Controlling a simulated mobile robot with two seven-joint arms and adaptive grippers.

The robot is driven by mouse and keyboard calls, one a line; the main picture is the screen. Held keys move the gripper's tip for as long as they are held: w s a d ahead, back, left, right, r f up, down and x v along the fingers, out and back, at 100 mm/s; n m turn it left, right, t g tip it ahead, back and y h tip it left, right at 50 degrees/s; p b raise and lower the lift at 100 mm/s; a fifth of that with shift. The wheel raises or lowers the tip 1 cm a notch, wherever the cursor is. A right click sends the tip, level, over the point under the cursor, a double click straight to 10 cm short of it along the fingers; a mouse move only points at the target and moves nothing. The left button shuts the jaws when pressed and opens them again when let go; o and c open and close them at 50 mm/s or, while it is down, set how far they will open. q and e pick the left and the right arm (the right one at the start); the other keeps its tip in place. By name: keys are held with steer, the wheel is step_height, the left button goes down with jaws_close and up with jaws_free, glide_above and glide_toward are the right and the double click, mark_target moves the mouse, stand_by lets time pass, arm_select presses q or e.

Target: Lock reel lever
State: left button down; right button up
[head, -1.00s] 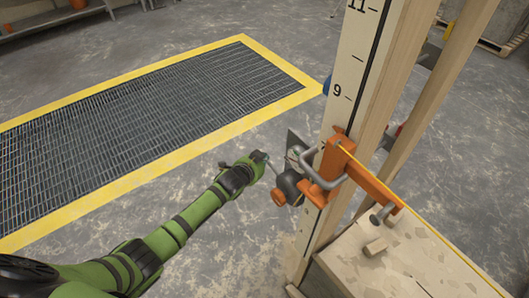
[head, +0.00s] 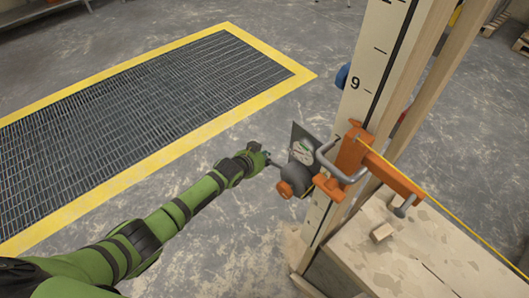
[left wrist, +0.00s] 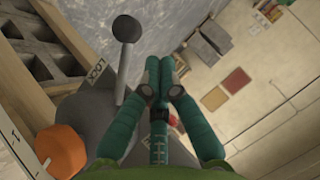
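The reel (head: 293,174) is a dark grey drum with an orange knob (head: 285,189), mounted on the wooden post. In the left wrist view, its lever (left wrist: 123,62) is a grey rod with a round ball end, standing beside a "LOCK" label (left wrist: 97,70). The orange knob (left wrist: 62,150) shows there at lower left. My left gripper (head: 267,158) is just left of the reel in the head view. In the left wrist view its teal fingers (left wrist: 160,68) are together with nothing visible between them, right of the lever; contact with it cannot be told. My right gripper is not in view.
An orange clamp (head: 352,155) with a metal handle sits on the numbered post (head: 372,75). A yellow line runs from it over a wooden box (head: 400,262). A floor grating (head: 150,110) with a yellow border lies left. Floor around my left arm is clear.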

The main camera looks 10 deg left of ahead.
arm_select(q)
steer(key=s+a+r+p, duration=0.4)
steer(key=s+r, duration=0.3)
steer(key=r, duration=0.3)
steer(key=shift+r, duration=0.35)
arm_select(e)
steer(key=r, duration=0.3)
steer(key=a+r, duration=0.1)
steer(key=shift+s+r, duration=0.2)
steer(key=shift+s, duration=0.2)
arm_select(q)
steer(key=shift+s, duration=0.1)
